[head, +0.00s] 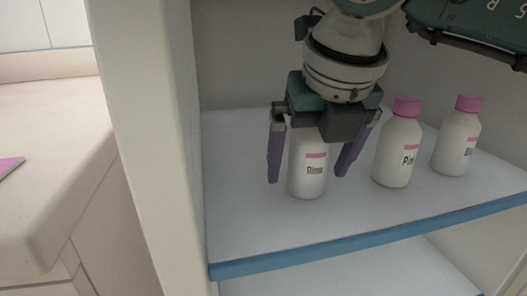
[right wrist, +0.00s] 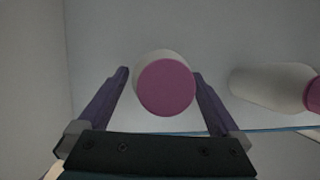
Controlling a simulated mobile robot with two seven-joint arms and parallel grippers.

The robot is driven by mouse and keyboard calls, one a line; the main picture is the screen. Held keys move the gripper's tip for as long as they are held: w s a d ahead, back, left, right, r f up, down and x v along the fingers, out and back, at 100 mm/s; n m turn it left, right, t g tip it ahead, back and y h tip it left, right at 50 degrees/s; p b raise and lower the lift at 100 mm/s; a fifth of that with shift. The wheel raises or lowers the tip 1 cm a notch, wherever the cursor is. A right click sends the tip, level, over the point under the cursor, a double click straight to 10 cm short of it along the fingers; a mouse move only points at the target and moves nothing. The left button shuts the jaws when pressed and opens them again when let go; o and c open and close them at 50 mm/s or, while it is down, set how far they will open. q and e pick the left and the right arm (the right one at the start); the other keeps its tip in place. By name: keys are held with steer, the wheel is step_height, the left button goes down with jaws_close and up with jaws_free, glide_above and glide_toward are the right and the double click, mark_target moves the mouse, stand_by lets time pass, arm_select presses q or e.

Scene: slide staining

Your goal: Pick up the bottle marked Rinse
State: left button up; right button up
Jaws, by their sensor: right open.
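The white bottle marked Rinse (head: 308,178) stands upright on the shelf, with a pink band above its name. Its top is hidden behind my right gripper in the head view. My right gripper (head: 311,170) points down over it, open, with one purple finger on each side of the bottle. My left gripper is not in view.
A white bottle marked Pin-something (head: 397,155) stands close to the right of my gripper. Another pink-capped bottle (head: 457,145) stands farther right. The shelf (head: 250,225) has a blue front edge and a cabinet wall (head: 155,130) at left. A counter (head: 50,150) lies beyond it.

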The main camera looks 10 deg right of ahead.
steer(key=shift+f, duration=0.55)
steer(key=shift+c, duration=0.2)
steer(key=c, duration=1.5)
jaws_close()
steer(key=shift+r, duration=0.15)
